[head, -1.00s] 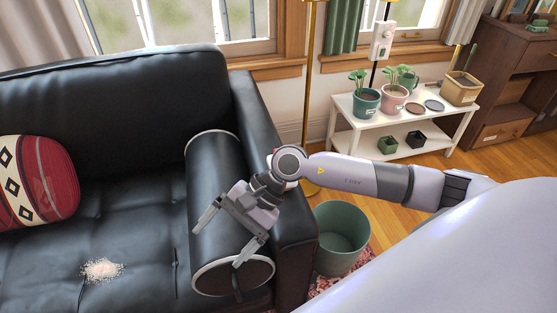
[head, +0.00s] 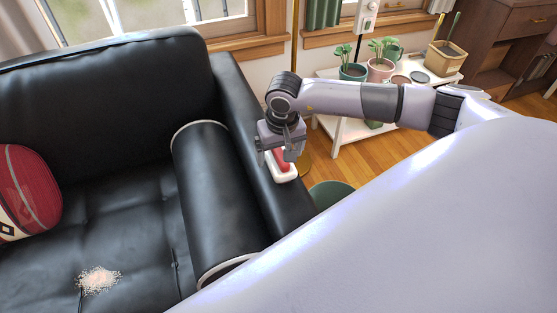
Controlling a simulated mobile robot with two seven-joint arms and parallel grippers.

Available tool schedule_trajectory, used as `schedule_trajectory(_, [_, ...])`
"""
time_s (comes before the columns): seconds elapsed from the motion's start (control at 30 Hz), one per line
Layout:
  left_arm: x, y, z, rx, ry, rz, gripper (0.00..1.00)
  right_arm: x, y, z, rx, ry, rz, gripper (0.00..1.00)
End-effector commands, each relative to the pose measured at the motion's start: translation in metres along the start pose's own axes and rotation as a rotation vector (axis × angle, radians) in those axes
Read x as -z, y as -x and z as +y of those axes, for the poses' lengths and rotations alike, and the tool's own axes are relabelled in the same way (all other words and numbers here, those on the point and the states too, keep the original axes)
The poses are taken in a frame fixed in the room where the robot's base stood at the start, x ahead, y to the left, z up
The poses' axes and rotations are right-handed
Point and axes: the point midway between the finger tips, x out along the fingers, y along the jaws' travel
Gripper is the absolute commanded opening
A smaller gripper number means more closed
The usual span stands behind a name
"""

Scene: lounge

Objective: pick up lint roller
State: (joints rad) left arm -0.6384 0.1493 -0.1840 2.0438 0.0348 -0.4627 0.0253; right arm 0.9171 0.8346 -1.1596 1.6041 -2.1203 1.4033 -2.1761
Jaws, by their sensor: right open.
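A red and white thing, which looks like the lint roller (head: 284,174), lies on top of the black sofa's right armrest (head: 243,125). My right gripper (head: 279,157) points down over it, open, with a finger on either side of its upper part. The gripper hides part of it, and I cannot tell whether the fingers touch it. My left gripper is not in view.
A black bolster (head: 215,190) lies along the inside of the armrest. Pale crumbs (head: 98,280) lie on the seat, near a red patterned cushion (head: 30,190). A green bin (head: 331,193) stands beside the armrest. A white plant table (head: 335,128) is behind my arm.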

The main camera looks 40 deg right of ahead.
Motion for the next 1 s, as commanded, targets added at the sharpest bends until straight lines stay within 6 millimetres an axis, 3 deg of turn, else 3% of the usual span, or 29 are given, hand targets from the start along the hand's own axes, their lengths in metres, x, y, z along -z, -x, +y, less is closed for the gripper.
schedule_trajectory(0.17, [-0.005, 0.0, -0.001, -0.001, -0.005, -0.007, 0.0, -0.001, -0.022, 0.0, 0.0, -0.001, -0.001, 0.92])
schedule_trajectory(0.43, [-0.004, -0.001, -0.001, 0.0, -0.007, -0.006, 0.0, -0.001, -0.026, 0.0, 0.001, -0.001, 0.0, 0.92])
schedule_trajectory(0.47, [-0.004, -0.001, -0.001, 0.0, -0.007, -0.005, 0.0, -0.001, -0.025, 0.0, 0.001, -0.001, 0.0, 0.85])
schedule_trajectory(0.63, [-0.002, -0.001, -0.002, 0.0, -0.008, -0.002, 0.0, -0.001, -0.025, 0.0, 0.001, -0.001, 0.0, 0.31])
schedule_trajectory(1.0, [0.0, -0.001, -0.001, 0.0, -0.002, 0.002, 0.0, 0.001, -0.021, 0.0, 0.002, -0.001, 0.002, 0.31])
